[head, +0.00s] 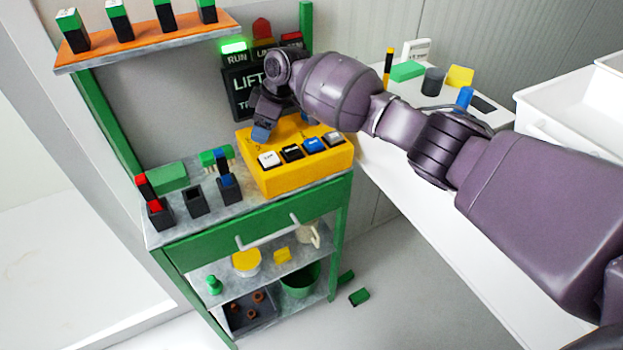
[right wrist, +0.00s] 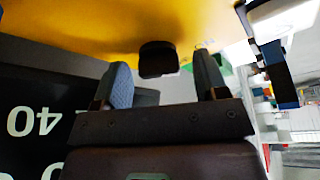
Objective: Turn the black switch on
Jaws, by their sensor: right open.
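The black switch (head: 292,153) is on the sloped top of a yellow box (head: 300,178), between a white switch (head: 269,159) and a blue switch (head: 313,144). A grey switch (head: 333,138) is at the right end. My right gripper (head: 262,128) is at the back left of the box, pointing down, apart from the black switch. In the right wrist view my right gripper (right wrist: 163,82) is open, its two fingers well apart. A dark block (right wrist: 157,60) shows between them against a yellow surface; I cannot tell what it is. My left gripper is out of view.
A black sign (head: 240,95) with a lit green RUN lamp (head: 234,47) stands behind the box. Small black holders (head: 194,201) with red and blue pieces stand to its left. An orange shelf (head: 150,45) is above. A white table (head: 400,175) lies to the right, under my right arm.

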